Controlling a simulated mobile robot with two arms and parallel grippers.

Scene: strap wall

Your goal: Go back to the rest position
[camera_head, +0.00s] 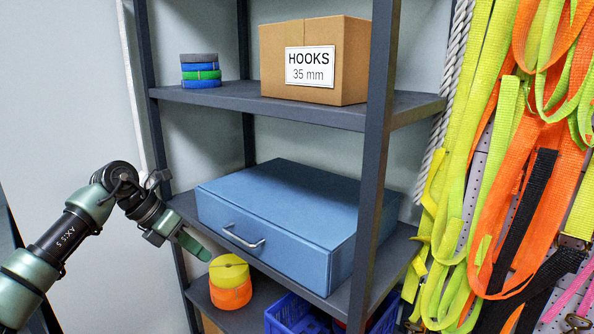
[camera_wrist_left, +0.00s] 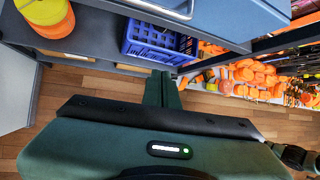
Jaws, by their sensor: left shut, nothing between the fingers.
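My left gripper (camera_head: 194,246) is in front of the shelf unit, at the left front of the blue case (camera_head: 275,215). Its fingers are shut with nothing between them. In the left wrist view the shut fingers (camera_wrist_left: 161,88) show at the middle, with the wooden floor (camera_wrist_left: 222,122) beyond. The blue case lies on the middle shelf with its metal handle (camera_head: 243,238) facing out. The fingers appear apart from the handle. My right gripper is in neither view.
Yellow and orange rolls (camera_head: 230,284) and a blue crate (camera_head: 290,315) sit on the lower shelf. A cardboard box (camera_head: 315,60) labelled HOOKS stands above, with small strap rolls (camera_head: 200,72) to its left. Yellow and orange straps (camera_head: 520,150) hang at the right.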

